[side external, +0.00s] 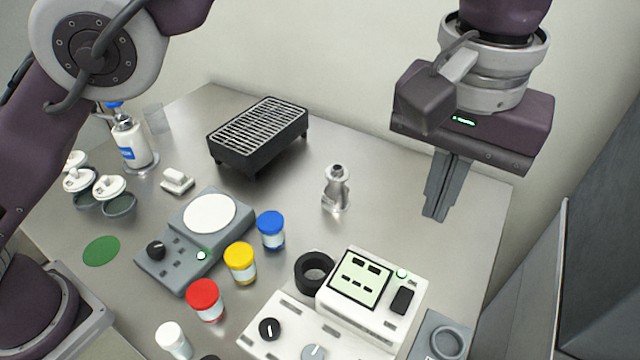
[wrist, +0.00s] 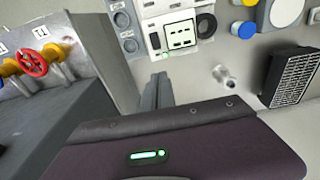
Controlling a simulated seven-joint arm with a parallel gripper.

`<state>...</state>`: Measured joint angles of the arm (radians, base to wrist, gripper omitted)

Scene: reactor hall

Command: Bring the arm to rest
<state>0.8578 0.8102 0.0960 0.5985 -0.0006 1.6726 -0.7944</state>
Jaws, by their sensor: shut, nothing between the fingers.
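My gripper (side external: 436,215) hangs over the right side of the steel table (side external: 400,190) in the side external view, pointing down. Its two grey fingers are together with nothing between them. In the wrist view the shut fingers (wrist: 152,108) show left of centre. The small metal fitting (side external: 336,188) stands upright on the table to the left of the gripper, apart from it.
A black grated rack (side external: 258,135) stands at the back. A grey stirrer plate (side external: 195,240), blue (side external: 271,230), yellow (side external: 241,262) and red-lidded (side external: 205,299) jars, and a white instrument (side external: 370,298) fill the front. A red valve wheel (wrist: 31,62) sits beyond the table.

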